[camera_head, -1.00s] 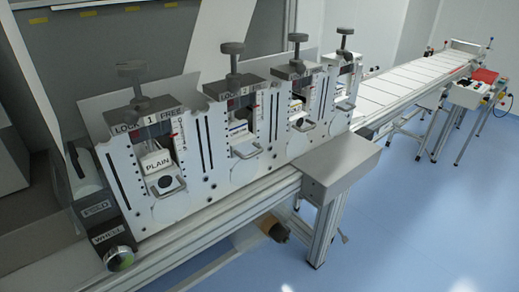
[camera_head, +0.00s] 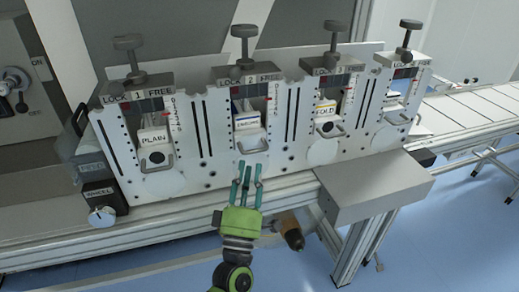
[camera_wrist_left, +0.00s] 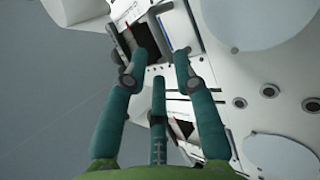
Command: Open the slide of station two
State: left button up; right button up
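Station two (camera_head: 245,85) is the second unit from the left on the white converter panel, marked LOCK 2 FREE. Its slide (camera_head: 247,122) carries a white block with a blue stripe and has a grey loop handle (camera_head: 252,147) at its lower front. My left gripper (camera_head: 245,168) is just below and in front of this handle, its dark teal fingers pointing up at it. The fingers are spread and empty. In the left wrist view my left gripper (camera_wrist_left: 158,72) also shows apart fingers with the white panel beyond. I cannot tell whether they touch the handle. My right gripper is not in view.
Station one (camera_head: 150,120), station three (camera_head: 325,105) and station four (camera_head: 400,95) stand beside it, each with a knob on top. A grey box (camera_head: 370,185) juts from the front rail at right. A wheel knob (camera_head: 102,215) sits at lower left.

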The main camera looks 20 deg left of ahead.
aim_at(254, 152)
pick_arm(q)
jog(key=p+x, duration=0.1)
jog(key=x, duration=0.5)
jog(key=shift+d+p, duration=0.15)
jog(key=shift+p, duration=0.2)
jog(key=shift+f, duration=0.1)
grip_shut()
